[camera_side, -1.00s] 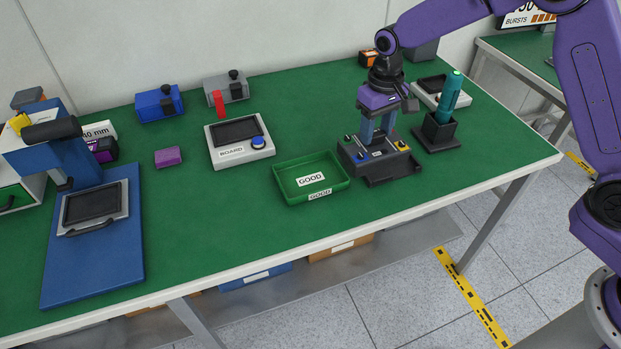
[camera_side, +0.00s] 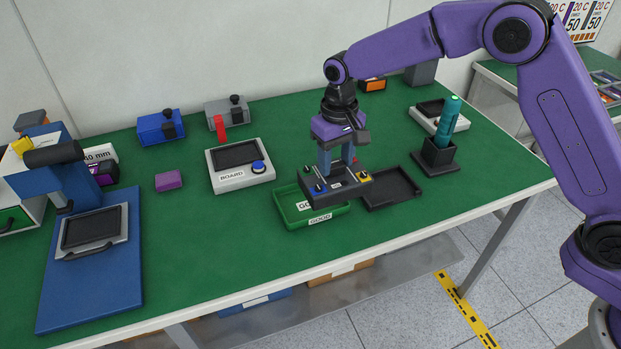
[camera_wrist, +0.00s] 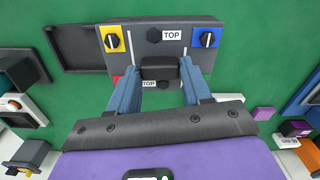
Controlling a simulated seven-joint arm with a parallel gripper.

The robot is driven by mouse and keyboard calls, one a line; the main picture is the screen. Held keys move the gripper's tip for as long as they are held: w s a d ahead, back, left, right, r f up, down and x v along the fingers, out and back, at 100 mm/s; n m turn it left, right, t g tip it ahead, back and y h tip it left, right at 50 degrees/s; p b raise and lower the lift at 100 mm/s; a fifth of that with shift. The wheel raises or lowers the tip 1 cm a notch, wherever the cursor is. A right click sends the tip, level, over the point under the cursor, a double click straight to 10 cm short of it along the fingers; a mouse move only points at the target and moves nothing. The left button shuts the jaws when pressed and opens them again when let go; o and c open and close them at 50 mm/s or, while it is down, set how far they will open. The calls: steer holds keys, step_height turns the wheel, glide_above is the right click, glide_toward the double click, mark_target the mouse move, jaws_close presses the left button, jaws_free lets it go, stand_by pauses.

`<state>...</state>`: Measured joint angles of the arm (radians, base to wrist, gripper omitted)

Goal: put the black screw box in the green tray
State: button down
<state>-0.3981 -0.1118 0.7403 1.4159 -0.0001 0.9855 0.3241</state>
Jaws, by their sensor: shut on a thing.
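In the side view the box covers the back right part of the green tray (camera_side: 322,219), which is labelled GOOD. The box looks roughly level and seems to be above the tray; I cannot tell the exact gap. The tray's inside is partly hidden by the box.
An empty dark tray (camera_side: 392,190) lies right of the green tray. A black holder (camera_side: 438,156) with a teal tool stands further right. The BOARD fixture (camera_side: 229,179) is behind left. A purple block (camera_side: 168,180) lies left. The front table strip is clear.

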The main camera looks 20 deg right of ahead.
mark_target(311, 168)
steer(key=w+a+f, duration=0.1)
steer(key=w+f, duration=0.1)
steer(key=w+a+f, duration=0.1)
steer(key=w+f, duration=0.1)
steer(key=w+a+f, duration=0.1)
steer(key=w+f, duration=0.1)
steer(key=shift+w+a+f, duration=0.1)
steer(key=shift+f, duration=1.8)
steer(key=shift+c, duration=2.4)
jaws_free()
steer(key=shift+f, duration=0.2)
steer(key=shift+r, duration=0.15)
step_height(311, 168, up, 12)
steer(key=shift+r, duration=0.1)
